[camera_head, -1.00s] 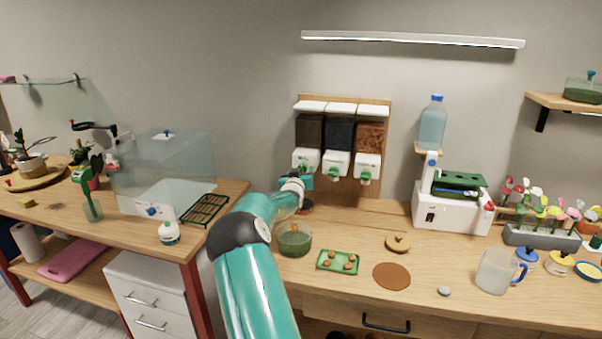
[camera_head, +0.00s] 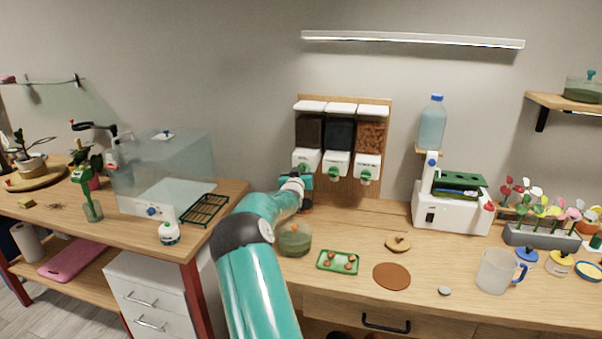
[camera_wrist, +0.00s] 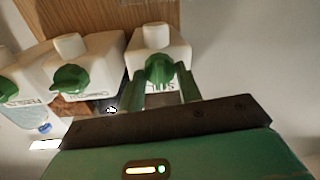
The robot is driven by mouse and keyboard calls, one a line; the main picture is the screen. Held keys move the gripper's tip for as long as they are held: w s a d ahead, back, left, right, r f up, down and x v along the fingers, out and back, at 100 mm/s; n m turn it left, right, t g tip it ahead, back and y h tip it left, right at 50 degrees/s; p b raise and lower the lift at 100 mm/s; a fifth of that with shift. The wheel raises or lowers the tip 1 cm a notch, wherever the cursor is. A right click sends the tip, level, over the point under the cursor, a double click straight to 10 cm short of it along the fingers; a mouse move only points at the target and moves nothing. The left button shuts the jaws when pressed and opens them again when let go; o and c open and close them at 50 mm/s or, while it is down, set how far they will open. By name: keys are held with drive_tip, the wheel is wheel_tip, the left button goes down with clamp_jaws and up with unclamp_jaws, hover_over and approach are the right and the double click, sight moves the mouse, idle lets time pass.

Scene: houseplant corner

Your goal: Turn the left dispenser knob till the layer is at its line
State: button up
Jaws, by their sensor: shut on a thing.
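Three dispensers hang side by side on a wooden back board (camera_head: 349,186). The left dispenser (camera_head: 309,130) has a dark brown filling and a white lower housing with a green knob (camera_head: 303,169). In the wrist view this green knob (camera_wrist: 158,70) is the rightmost of three. My gripper (camera_wrist: 161,84) is shut on it, one finger at each side. In the head view my gripper (camera_head: 302,180) is just below the left housing. Beneath it a vessel with dark contents (camera_head: 306,208) is partly hidden by my arm. Neither its layer nor a line can be made out.
The middle dispenser (camera_head: 340,133) and right dispenser (camera_head: 370,137) stand close beside. A glass bowl with green contents (camera_head: 295,240) stands next to my arm. A green tray (camera_head: 338,262) and a brown disc (camera_head: 391,276) lie on the counter. A clear tank (camera_head: 163,170) is at left.

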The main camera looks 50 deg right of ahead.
drive_tip(key=shift+w+a+n+g+h, duration=0.15)
drive_tip(key=shift+n+g, duration=0.3)
drive_tip(key=shift+n, duration=5.4)
drive_tip(key=shift+d+n+g+h, duration=0.1)
drive_tip(key=shift+n+g+h, duration=0.25)
drive_tip(key=shift+n, duration=5.45)
drive_tip(key=shift+w+a+n+g+h, duration=0.1)
drive_tip(key=shift+n+g, duration=0.4)
drive_tip(key=shift+n, duration=5.35)
drive_tip(key=o, duration=1)
drive_tip(key=v, duration=1.3)
drive_tip(key=shift+s+a, duration=0.2)
drive_tip(key=shift+a, duration=0.1)
